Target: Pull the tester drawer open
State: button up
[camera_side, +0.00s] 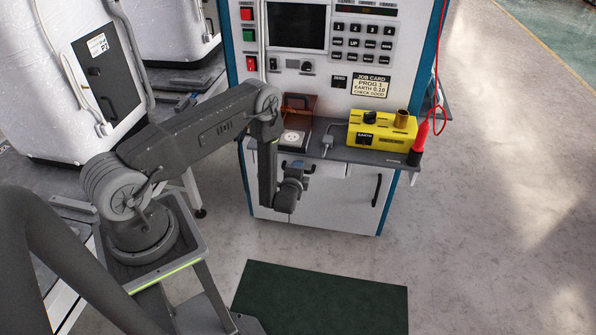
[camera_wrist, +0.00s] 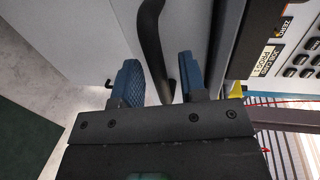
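The tester (camera_side: 262,75) is a white and blue cabinet with a grey shelf. Below the shelf is a pale drawer front (camera_side: 325,167), which looks flush with the cabinet; my gripper partly covers it. In the wrist view a black curved handle (camera_wrist: 150,35) stands on a pale panel (camera_wrist: 100,35). My gripper (camera_wrist: 158,82) has two blue ribbed fingers, spread apart, with the lower end of the handle showing between them. Gaps show on both sides, so the fingers do not appear to press on it. In the side view my gripper (camera_side: 295,180) is at the drawer front.
A second black handle (camera_side: 376,190) is on the cabinet front to the right. On the shelf (camera_side: 350,153) stand a yellow box (camera_side: 383,131), a red probe (camera_side: 419,140) with a cord, and a brown-lidded socket fixture (camera_side: 293,138). A dark green mat (camera_side: 320,300) lies on the clear floor in front.

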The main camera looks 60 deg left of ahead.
jog(key=shift+w+a, duration=0.2)
grip_shut()
dwell(0.3)
